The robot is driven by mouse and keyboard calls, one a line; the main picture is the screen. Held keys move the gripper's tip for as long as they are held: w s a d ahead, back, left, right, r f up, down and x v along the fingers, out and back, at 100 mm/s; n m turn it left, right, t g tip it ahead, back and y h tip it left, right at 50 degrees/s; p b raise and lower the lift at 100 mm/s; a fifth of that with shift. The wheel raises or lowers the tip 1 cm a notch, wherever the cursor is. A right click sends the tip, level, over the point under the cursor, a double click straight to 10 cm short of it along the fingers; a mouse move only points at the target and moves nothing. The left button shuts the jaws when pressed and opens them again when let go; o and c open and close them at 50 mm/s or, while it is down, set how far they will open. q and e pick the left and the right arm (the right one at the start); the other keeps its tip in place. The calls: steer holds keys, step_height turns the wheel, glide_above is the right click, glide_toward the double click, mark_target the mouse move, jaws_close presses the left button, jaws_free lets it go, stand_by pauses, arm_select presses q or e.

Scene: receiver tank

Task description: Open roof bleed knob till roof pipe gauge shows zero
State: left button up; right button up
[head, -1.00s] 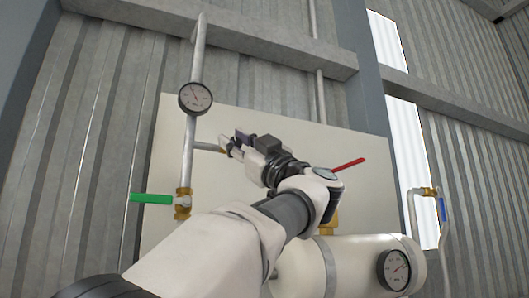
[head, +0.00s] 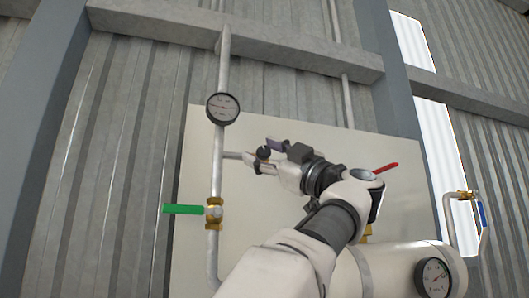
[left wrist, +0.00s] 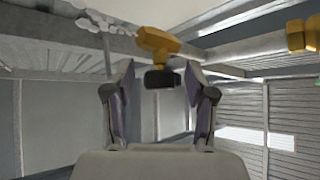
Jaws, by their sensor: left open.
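The roof pipe gauge (head: 223,109) is a round white dial on the upright pipe. Its needle seems to lie nearly level, but the numbers are too small to read. A short side pipe (head: 232,155) leads right from the pipe to the black bleed knob (head: 263,153). In the left wrist view the black knob (left wrist: 162,79) sits on a brass fitting (left wrist: 157,44). My left gripper (head: 265,157) is open around the knob, with one finger on each side; in the left wrist view (left wrist: 159,88) gaps show on both sides. My right gripper is not in view.
A green-handled valve (head: 184,209) sits lower on the same pipe. A red lever (head: 386,168) stands behind my arm. The white tank (head: 400,262) with a second gauge (head: 433,278) is at lower right, and a blue-handled valve (head: 481,214) at far right.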

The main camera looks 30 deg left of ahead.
arm_select(q)
steer(key=v, duration=0.7)
steer(key=shift+d, duration=0.25)
steer(key=shift+a+f, duration=0.1)
steer(key=shift+f, duration=0.05)
